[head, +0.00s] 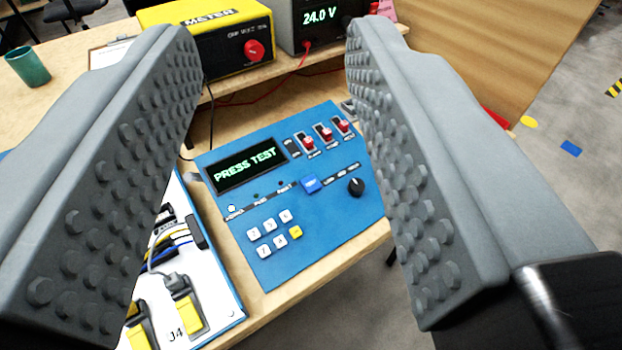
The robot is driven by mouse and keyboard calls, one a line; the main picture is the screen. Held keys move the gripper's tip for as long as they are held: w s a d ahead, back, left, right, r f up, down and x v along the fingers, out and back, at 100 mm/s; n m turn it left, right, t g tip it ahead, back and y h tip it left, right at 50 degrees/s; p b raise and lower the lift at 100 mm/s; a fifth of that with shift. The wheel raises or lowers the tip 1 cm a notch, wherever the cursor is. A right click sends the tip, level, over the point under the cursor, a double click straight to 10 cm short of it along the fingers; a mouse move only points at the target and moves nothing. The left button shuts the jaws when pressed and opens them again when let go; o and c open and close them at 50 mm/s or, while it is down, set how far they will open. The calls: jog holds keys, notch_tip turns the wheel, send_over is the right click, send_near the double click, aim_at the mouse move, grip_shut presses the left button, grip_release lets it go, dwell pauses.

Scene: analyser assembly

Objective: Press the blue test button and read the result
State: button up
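The blue analyser panel (330,221) lies on the wooden bench between my gripper's fingers in the picture. Its dark display (246,164) reads "PRESS TEST" in pale green letters. A small light at the panel's left edge glows whitish; the other small indicators look dark. My gripper (272,170) is wide open and empty, its two grey studded fingers well apart. It is above the panel, and nothing touches the button.
Red switches (326,134) line the panel's upper right, and a keypad (269,226) its lower left. A white board (215,290) with wires and yellow connectors lies left. Behind stand a yellow meter (225,62) and a supply showing 24.0 V (319,17). A green cup (28,66) is far left.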

grip_shut()
dwell(1.5)
